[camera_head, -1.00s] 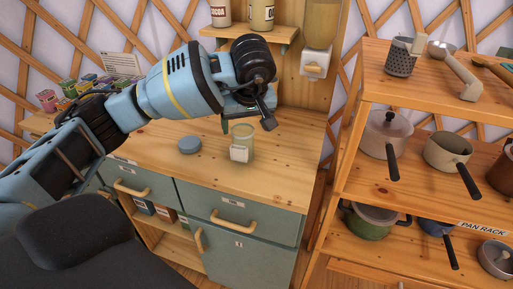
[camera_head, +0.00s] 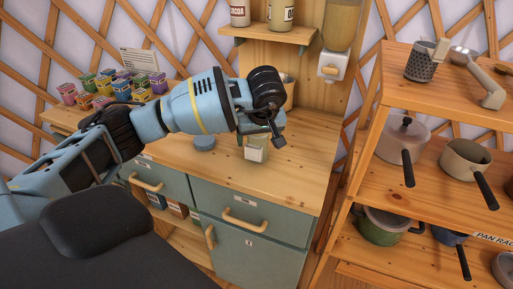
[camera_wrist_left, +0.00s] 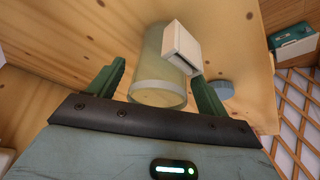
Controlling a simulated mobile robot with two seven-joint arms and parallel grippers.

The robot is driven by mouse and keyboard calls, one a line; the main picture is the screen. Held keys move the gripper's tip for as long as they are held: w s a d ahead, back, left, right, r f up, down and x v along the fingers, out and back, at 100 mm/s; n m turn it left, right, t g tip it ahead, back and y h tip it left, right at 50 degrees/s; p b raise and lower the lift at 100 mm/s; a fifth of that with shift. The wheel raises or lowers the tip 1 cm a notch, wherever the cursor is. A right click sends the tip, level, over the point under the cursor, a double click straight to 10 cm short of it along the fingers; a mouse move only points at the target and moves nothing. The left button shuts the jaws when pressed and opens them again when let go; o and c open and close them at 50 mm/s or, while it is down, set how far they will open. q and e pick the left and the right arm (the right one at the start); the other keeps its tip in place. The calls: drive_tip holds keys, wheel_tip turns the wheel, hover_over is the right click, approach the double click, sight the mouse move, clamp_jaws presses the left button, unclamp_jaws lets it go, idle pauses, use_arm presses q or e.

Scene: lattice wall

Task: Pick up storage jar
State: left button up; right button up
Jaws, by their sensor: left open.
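The storage jar (camera_head: 257,152) is a clear, pale-green glass cylinder with a white square label, upright on the wooden counter (camera_head: 200,170). My left gripper (camera_head: 258,140) is open at the jar's upper part and hides some of it. In the left wrist view, the jar (camera_wrist_left: 155,90) lies between the two green fingers of my left gripper (camera_wrist_left: 158,92), with its label (camera_wrist_left: 182,45) near the right finger. I cannot tell whether either finger touches it. A round blue-grey lid (camera_head: 204,143) lies on the counter left of the jar. My right gripper is not in view.
A shelf (camera_head: 270,33) with a cocoa jar (camera_head: 240,12) and another jar (camera_head: 281,14), plus a dispenser (camera_head: 333,66), is behind. A pan rack (camera_head: 368,165) stands at the right. Several small coloured tins (camera_head: 122,90) stand at the left. The counter's front is clear.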

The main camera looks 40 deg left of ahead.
use_arm(q)
drive_tip(key=shift+f, duration=0.15)
drive_tip(key=c, duration=1.2)
drive_tip(key=shift+o, duration=0.2)
drive_tip(key=shift+r, duration=0.3)
drive_tip(key=s+d+r+b, duration=0.1)
drive_tip(key=s+r, duration=0.3)
drive_tip(key=s, duration=1.1)
drive_tip(key=shift+s+d+r, duration=0.2)
drive_tip(key=shift+s+d, duration=0.15)
drive_tip(key=shift+s, duration=0.05)
